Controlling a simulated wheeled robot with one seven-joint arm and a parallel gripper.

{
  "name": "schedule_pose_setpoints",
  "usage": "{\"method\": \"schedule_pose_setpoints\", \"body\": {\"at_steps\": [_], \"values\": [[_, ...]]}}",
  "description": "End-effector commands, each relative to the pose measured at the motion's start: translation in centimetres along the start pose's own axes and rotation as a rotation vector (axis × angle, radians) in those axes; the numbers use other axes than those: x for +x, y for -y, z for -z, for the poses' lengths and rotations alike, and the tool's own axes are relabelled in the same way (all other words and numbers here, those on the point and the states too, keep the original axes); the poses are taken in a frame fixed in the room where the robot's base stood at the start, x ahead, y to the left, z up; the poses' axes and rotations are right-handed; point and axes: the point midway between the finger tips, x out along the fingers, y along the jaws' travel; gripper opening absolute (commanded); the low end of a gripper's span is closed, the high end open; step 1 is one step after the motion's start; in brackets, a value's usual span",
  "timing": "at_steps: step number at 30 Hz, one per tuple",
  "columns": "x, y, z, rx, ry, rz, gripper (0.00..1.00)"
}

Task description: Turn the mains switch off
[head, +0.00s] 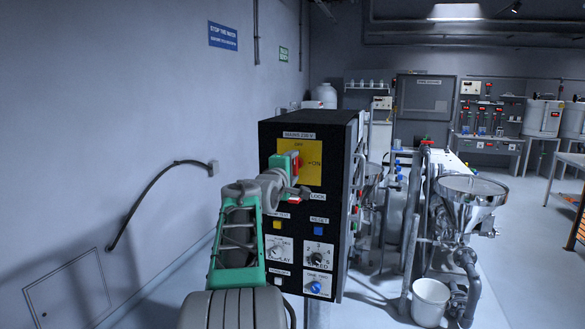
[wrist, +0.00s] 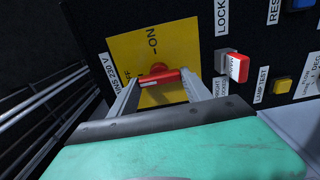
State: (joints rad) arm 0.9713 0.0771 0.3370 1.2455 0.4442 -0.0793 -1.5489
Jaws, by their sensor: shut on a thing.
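The mains switch is a red handle (wrist: 163,77) on a yellow plate (wrist: 125,52) in the wrist view. My gripper (wrist: 158,86) is shut on this handle, one finger at each end. The handle lies roughly along the panel's up-down line, slightly tilted, with a white-marked end toward the OFF side. The OFF word is partly covered. In the head view, the yellow plate (head: 313,177) is on the front of a black control box (head: 270,137), with OFF at top and ON at right. My gripper (head: 296,178) hides much of the switch there.
A red-and-white tagged piece (wrist: 235,66) sits beside the LOCK label, close to one finger. Below the plate are a yellow button (head: 277,225), a blue button (head: 318,230) and knobs (head: 318,252). A steel hopper (head: 468,188) and white bucket (head: 430,300) stand right of the box.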

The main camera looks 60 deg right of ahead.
Motion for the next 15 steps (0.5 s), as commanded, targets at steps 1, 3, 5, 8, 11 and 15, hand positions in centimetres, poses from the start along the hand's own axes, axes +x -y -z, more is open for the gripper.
{"method": "schedule_pose_setpoints", "body": {"at_steps": [1,3,5,8,11,15], "values": [[-0.03,-0.38,-0.01,0.0,-0.001,-0.007,0.16],[-0.03,-0.39,-0.01,0.001,-0.001,-0.007,0.16],[-0.03,-0.39,-0.02,0.001,0.0,-0.007,0.16],[-0.03,-0.38,-0.02,0.001,0.0,-0.007,0.63],[-0.02,-0.28,-0.02,0.001,0.0,-0.005,0.71],[-0.01,-0.17,-0.01,0.001,0.0,-0.003,0.78]]}}
